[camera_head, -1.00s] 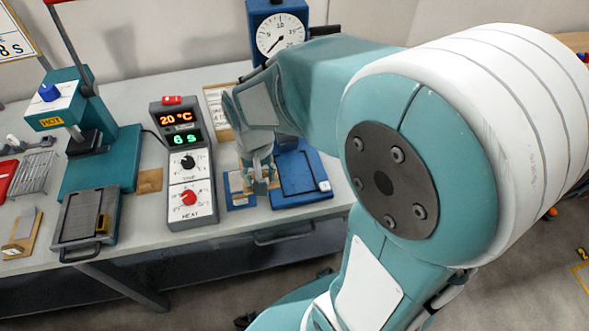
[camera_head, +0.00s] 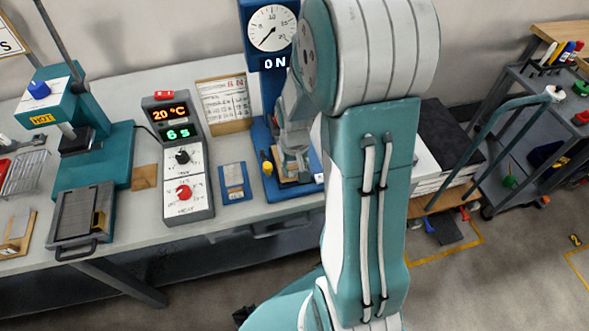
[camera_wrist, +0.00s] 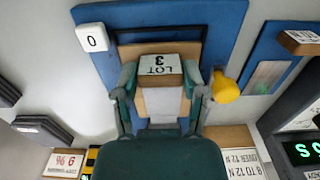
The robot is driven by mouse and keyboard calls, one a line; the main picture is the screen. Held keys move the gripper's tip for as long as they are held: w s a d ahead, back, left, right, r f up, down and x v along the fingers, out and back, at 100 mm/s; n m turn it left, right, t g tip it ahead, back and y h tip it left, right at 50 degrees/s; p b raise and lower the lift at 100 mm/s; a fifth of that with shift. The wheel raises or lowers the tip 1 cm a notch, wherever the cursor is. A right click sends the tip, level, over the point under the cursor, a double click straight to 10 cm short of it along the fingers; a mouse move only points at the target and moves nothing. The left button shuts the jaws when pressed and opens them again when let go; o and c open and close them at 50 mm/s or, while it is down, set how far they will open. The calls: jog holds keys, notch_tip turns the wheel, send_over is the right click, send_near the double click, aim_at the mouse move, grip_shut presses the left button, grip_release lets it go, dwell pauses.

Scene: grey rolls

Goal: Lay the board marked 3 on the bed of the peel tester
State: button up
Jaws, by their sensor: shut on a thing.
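My gripper (camera_wrist: 161,105) is shut on a small tan board (camera_wrist: 159,103) with a pale strip and a block labelled LOT 3. In the wrist view the board is over the blue bed (camera_wrist: 217,35) of the peel tester. I cannot tell whether it touches the bed. In the head view the blue peel tester (camera_head: 250,90) has a dial and a display reading 0 N. There my gripper (camera_head: 290,165) is low over its bed, and my arm hides part of it. A white key marked 0 (camera_wrist: 92,37) and a yellow knob (camera_wrist: 226,87) flank the board.
Left of the tester lie a blue plate (camera_head: 226,193) and a control box (camera_head: 181,140) reading 20 °C and 6 s. A teal press marked HOT (camera_head: 110,165) stands farther left. A grey trolley (camera_head: 520,110) is at the right.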

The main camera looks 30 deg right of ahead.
jog(key=shift+f, duration=0.65)
jog(key=o, duration=1.1)
jog(key=shift+o, duration=0.2)
notch_tip(320, 180, up, 12)
jog(key=s+a+r+n+t, duration=0.3)
jog(key=s+a+r+t, duration=0.2)
jog(key=s+a+r, duration=0.5)
notch_tip(320, 180, up, 2)
jog(key=s, duration=0.2)
jog(key=shift+s+a+r+t, duration=0.25)
jog(key=shift+s+a+t, duration=0.05)
jog(key=shift+s+a, duration=0.1)
jog(key=shift+w, duration=0.1)
